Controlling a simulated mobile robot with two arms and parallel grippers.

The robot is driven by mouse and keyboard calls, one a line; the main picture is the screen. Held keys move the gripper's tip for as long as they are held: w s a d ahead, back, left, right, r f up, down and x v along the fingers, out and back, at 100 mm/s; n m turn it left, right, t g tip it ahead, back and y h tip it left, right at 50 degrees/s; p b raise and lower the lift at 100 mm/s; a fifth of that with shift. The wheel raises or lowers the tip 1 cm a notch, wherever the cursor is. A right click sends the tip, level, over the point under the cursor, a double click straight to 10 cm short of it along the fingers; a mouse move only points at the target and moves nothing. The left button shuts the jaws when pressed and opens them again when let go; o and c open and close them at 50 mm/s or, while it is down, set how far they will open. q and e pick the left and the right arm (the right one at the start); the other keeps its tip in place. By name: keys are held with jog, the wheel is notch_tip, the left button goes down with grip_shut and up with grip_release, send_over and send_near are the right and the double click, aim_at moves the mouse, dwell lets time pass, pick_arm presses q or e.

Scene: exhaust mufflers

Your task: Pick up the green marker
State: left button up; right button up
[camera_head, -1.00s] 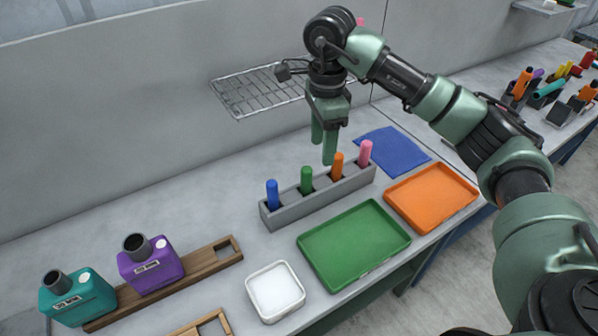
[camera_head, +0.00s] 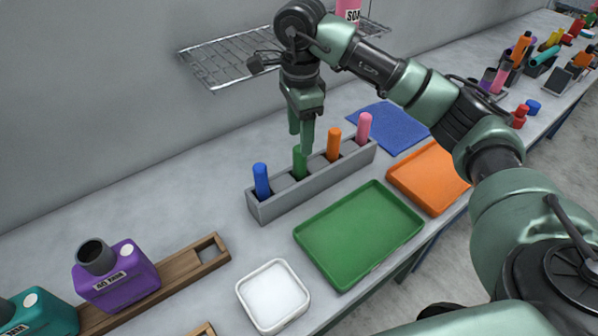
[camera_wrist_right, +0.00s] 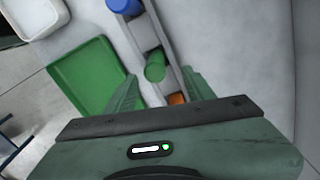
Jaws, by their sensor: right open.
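The green marker (camera_head: 299,161) stands upright in a slot of the grey holder (camera_head: 290,196), between the blue marker (camera_head: 261,180) and the orange marker (camera_head: 333,144). A pink marker (camera_head: 364,128) stands at the holder's right end. My right gripper (camera_head: 300,138) is open and points down over the green marker, one finger partly covering it in the head view. In the right wrist view the green marker (camera_wrist_right: 155,69) shows between and just ahead of the two fingers (camera_wrist_right: 161,88). I cannot tell whether a finger touches it. My left gripper is out of view.
A green tray (camera_head: 358,232) and an orange tray (camera_head: 425,180) lie in front of the holder. A white dish (camera_head: 272,294) and a purple bottle (camera_head: 118,280) stand at the left. A wire shelf (camera_head: 215,66) hangs on the wall behind. A blue cloth (camera_head: 390,128) lies at the back.

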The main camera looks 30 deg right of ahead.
aim_at(300, 161)
jog(key=shift+f, duration=0.45)
jog(key=f, duration=0.1)
jog(key=f+p, duration=0.1)
jog(key=f, duration=0.1)
jog(key=f+p, duration=0.1)
jog(key=f, duration=0.1)
jog(key=shift+s+a+f, duration=0.2)
jog(key=shift+s, duration=0.1)
jog(key=shift+f, duration=0.6)
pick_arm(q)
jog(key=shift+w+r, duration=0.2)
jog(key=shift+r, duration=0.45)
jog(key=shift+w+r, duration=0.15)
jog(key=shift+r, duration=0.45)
pick_arm(e)
grip_shut()
